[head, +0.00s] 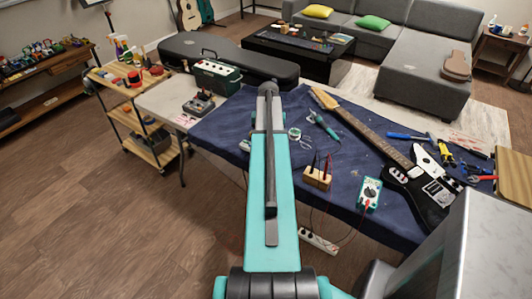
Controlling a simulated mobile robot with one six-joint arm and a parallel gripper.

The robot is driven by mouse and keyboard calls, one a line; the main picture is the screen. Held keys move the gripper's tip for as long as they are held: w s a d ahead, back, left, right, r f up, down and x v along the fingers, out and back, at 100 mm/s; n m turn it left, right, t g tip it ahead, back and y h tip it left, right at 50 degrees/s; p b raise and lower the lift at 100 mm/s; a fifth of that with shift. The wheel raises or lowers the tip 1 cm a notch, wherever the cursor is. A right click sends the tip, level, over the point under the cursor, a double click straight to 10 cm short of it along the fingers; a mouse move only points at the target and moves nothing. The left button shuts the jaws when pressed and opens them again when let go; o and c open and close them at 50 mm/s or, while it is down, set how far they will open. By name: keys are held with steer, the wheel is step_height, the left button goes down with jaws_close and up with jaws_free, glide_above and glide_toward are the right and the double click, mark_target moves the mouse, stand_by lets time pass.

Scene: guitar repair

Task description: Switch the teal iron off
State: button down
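A teal pen-shaped tool (323,125), which looks like the teal iron, lies on the dark blue cloth right of my arm. Its switch is too small to make out, and I cannot tell whether it is on or off. My arm reaches forward over the table from the bottom centre of the head view. I cannot make out my gripper's fingers; the arm's far end covers that part of the table.
A guitar (400,165) lies across the cloth (225,125). A wooden block with probes (317,179), a teal multimeter (369,194) and a small coil (295,134) are near the arm. A power strip (318,241) is below the table edge. Pliers and other tools lie right.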

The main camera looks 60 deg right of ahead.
steer(key=shift+f+b, duration=0.35)
steer(key=shift+f, duration=0.4)
stand_by(0.8)
steer(key=shift+r, duration=0.15)
step_height(320, 180, up, 7)
steer(key=p, duration=0.4)
stand_by(0.8)
stand_by(0.5)
